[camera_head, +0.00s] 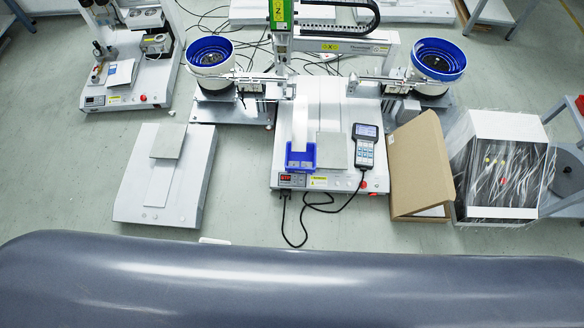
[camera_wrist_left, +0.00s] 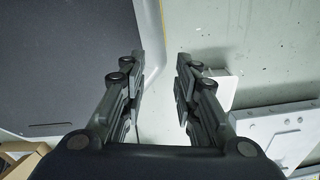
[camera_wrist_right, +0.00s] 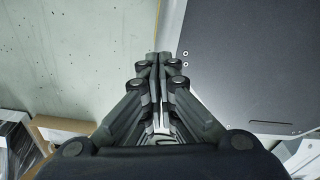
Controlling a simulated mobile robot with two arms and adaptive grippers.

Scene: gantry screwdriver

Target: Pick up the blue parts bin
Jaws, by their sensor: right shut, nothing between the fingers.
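The blue parts bin (camera_head: 300,157) sits upright on the front of the white gantry machine's base (camera_head: 330,179), in the middle of the head view. My left gripper (camera_wrist_left: 160,70) shows only in its wrist view. Its fingers are apart with nothing between them, over the floor beside a dark panel. My right gripper (camera_wrist_right: 157,60) shows only in its wrist view. Its fingers are together and empty. Neither gripper is near the bin, and the bin is in neither wrist view.
A handheld controller (camera_head: 365,146) with a cable lies right of the bin. The green screwdriver head (camera_head: 281,14) hangs behind it. Bowl feeders (camera_head: 211,52) flank the machine. A cardboard box (camera_head: 420,165) stands at right, a white base unit (camera_head: 190,185) at left. Floor shows in front.

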